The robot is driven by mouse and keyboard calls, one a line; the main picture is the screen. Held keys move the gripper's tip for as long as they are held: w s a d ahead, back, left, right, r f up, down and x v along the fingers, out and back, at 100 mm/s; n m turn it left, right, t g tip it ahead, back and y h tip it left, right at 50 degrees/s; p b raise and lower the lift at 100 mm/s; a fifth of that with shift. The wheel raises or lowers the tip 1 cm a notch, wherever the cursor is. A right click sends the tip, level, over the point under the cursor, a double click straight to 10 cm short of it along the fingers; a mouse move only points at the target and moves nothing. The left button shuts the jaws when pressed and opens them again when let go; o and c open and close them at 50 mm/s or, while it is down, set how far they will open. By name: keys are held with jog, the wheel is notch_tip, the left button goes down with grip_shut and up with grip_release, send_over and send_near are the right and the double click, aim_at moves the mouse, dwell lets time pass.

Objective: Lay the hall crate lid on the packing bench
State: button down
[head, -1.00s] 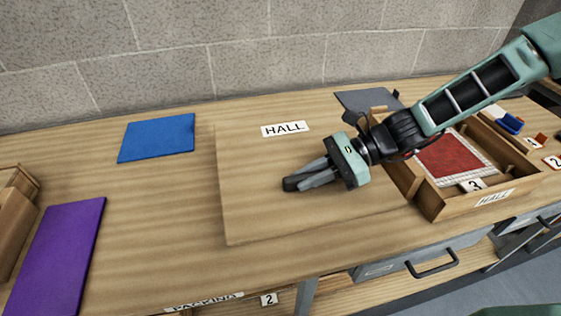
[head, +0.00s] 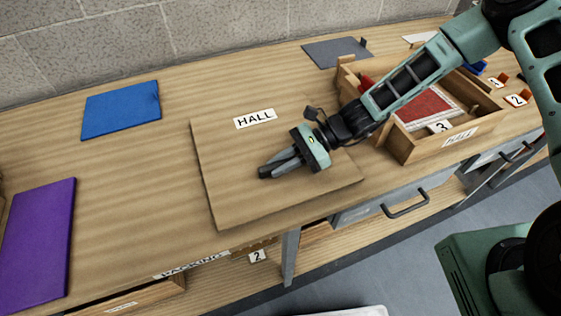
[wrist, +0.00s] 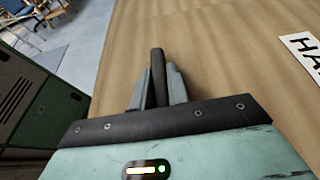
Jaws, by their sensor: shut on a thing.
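The hall crate lid (head: 226,163) is a flat square wooden board with a "HALL" label, level over the packing bench (head: 110,190). It also shows in the wrist view (wrist: 235,55). My gripper (head: 266,171) is low over the lid's middle, and its grey fingers (wrist: 157,85) are shut on a dark upright piece there, which looks like the lid's handle. The lid's left edge shows a thin dark shadow. It lies on the bench or just above it; I cannot tell which. The bench's "PACKING" label (head: 192,265) is on its front edge.
The open hall crate (head: 410,145), holding a red panel (head: 425,106), stands right of the lid. A blue panel (head: 121,109) and a purple panel (head: 37,240) lie to the left. A grey panel (head: 335,53) lies behind. The bench between lid and purple panel is clear.

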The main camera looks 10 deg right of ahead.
jog(key=shift+f, duration=0.25)
jog(key=shift+f, duration=0.1)
jog(key=c, duration=1.4)
grip_release()
jog(key=shift+o, duration=0.2)
